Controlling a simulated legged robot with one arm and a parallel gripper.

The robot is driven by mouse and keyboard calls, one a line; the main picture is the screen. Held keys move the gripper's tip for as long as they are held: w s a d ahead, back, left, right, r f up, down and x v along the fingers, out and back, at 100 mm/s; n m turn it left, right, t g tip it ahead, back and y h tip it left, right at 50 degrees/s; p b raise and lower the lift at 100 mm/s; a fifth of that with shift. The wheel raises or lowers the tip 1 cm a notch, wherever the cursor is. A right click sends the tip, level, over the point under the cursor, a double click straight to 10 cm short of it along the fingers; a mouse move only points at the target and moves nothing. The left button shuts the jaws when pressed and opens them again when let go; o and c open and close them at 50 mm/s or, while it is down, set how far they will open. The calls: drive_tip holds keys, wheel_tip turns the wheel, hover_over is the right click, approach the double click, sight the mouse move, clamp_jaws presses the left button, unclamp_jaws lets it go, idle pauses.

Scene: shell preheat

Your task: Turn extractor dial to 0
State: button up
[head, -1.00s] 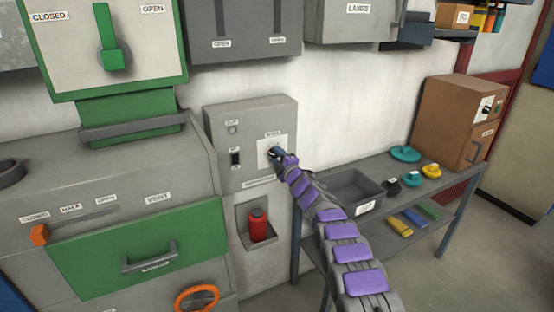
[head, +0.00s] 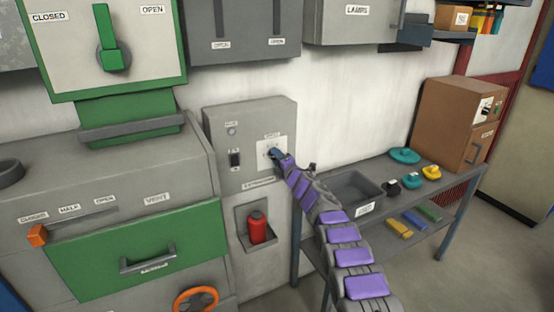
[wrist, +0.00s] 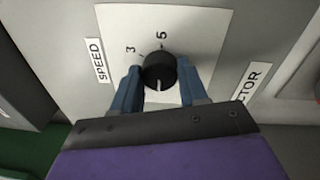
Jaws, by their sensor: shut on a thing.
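The extractor dial (wrist: 159,73) is a round black knob with a white pointer line on a pale plate (wrist: 190,25), seen in the wrist view. The pointer line points down in that picture, away from the marks 3 and 5 at the top. No 0 mark can be read. My gripper (wrist: 157,88) has one blue finger on each side of the dial and is shut on it. In the head view my gripper (head: 275,153) is at the plate on the grey extractor box (head: 222,183) and covers much of the dial.
A red canister (head: 257,227) stands in a holder below the box. A shelf table (head: 330,165) with a grey bin and coloured knobs is at the right. A green-fronted drawer unit (head: 200,232) is at the left. A grey cabinet (head: 243,30) hangs above.

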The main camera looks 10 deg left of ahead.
drive_tip(key=shift+a+f, duration=0.1)
drive_tip(key=shift+f, duration=0.35)
drive_tip(key=o, duration=1)
drive_tip(key=shift+r, duration=0.1)
drive_tip(key=shift+o, duration=0.2)
drive_tip(key=shift+r, duration=0.15)
drive_tip(key=shift+r, duration=0.1)
